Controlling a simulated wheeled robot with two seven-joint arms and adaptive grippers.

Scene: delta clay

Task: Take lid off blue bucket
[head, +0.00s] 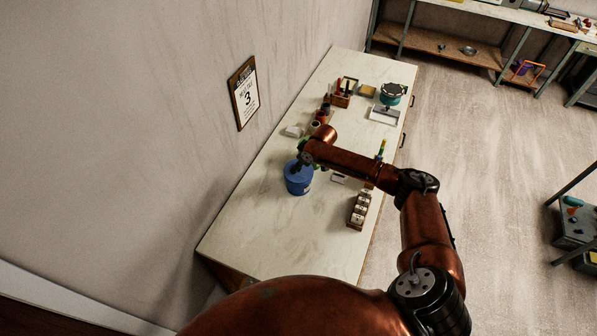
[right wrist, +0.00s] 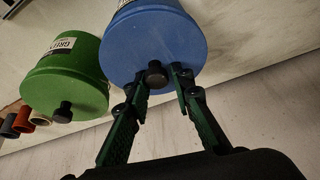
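The blue bucket (head: 298,182) stands on the long white table, below my right gripper (head: 304,162). In the right wrist view, the blue lid (right wrist: 150,40) is on the bucket and has a black knob (right wrist: 156,74) in its middle. My right gripper (right wrist: 160,78) is open, with one fingertip on each side of the knob. The left finger is close to the knob, and a gap shows on the right finger's side. Whether either finger touches it I cannot tell. My left gripper is not in view.
A green bucket (right wrist: 65,75) with a black knob stands close beside the blue one. A block with several slots (head: 359,210) lies near the table's right edge. Tools and small containers (head: 340,99) fill the far end. The table's near end is clear; a wall borders its left side.

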